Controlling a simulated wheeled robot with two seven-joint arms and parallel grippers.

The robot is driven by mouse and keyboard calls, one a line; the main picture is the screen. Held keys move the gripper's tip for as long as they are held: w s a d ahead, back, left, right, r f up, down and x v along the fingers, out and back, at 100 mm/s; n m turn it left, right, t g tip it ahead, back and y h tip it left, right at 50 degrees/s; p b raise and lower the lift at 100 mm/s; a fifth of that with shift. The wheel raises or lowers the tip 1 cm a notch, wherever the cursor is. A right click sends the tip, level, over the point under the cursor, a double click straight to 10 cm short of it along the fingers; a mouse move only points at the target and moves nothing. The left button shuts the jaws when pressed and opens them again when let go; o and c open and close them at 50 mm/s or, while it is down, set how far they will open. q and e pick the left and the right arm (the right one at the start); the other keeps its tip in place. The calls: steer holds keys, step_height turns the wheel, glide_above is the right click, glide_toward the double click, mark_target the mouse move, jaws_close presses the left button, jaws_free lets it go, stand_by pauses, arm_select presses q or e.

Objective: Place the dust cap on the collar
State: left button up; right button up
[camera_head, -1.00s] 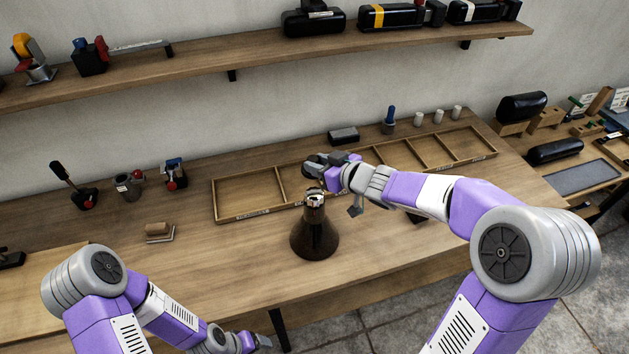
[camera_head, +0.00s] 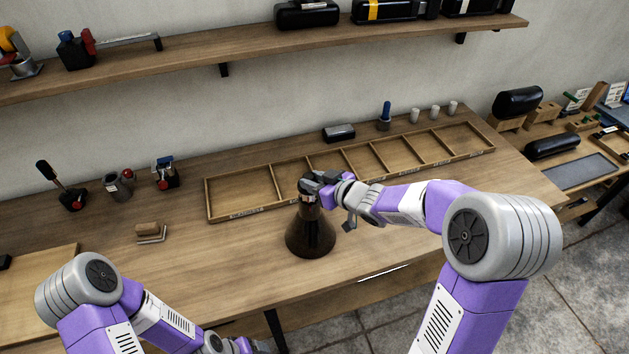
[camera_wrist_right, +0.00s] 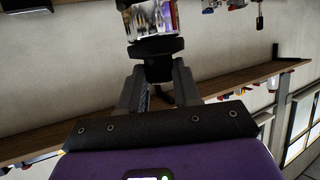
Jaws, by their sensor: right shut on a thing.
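A dark cone-shaped base (camera_head: 311,236) stands on the workbench, with a shiny chrome collar (camera_head: 309,199) at its narrow top. My right gripper (camera_head: 313,182) is just above the collar and shut on the dark dust cap, which the gripper largely hides in the head view. In the right wrist view, the black dust cap (camera_wrist_right: 157,52) sits between the two fingers of my right gripper (camera_wrist_right: 157,80). The chrome collar (camera_wrist_right: 150,18) shows right beyond the cap's wide rim; I cannot tell whether they touch. My left gripper (camera_head: 252,346) is low at the bottom edge, partly cut off.
A shallow wooden divided tray (camera_head: 240,213) lies behind the cone. A wooden-handled brush-like item (camera_head: 150,233) and several small tools stand to the left. Small white cylinders (camera_head: 433,112) stand behind the tray. The bench around the cone's left is clear.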

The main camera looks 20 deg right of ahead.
steer(key=o, duration=1)
steer(key=shift+o, duration=0.2)
steer(key=shift+r, duration=0.1)
steer(key=shift+s+d+r+p, duration=0.1)
steer(key=shift+d+r+p, duration=0.1)
steer(key=shift+p, duration=0.15)
steer(key=p+v, duration=0.2)
steer(key=v, duration=0.9)
steer(key=shift+s+p, duration=0.3)
steer(key=shift+s, duration=0.05)
steer(key=shift+r, duration=0.1)
